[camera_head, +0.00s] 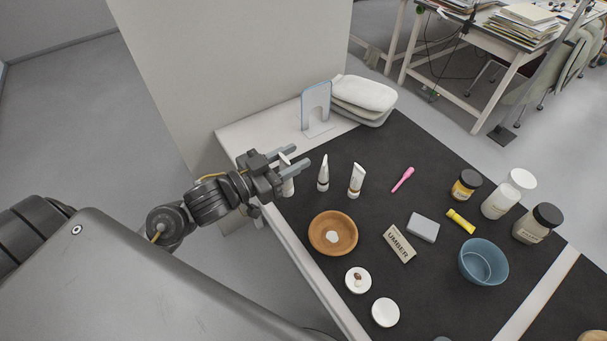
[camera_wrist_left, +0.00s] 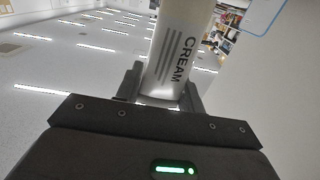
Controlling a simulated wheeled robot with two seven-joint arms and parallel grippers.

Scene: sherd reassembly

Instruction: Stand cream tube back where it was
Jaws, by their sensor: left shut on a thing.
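My left gripper (camera_head: 295,162) is shut on the cream tube (camera_head: 287,187) at the left edge of the dark mat (camera_head: 292,211). In the left wrist view, the white cream tube (camera_wrist_left: 178,50) with grey stripes and the word CREAM stands between the two fingers (camera_wrist_left: 163,88). In the head view the fingers hide part of it, and its lower end shows below them. It looks close to upright; I cannot tell whether its base touches the mat. Two similar white tubes, one (camera_head: 323,174) nearer and one (camera_head: 356,181) farther right, stand on the mat. My right gripper is not in view.
A wooden bowl (camera_head: 320,245), an UMBER label block (camera_head: 399,244), a grey block (camera_head: 423,228), a pink tool (camera_head: 403,179), a blue bowl (camera_head: 497,276) and several jars lie to the right. Mat between tubes and pink tool is clear.

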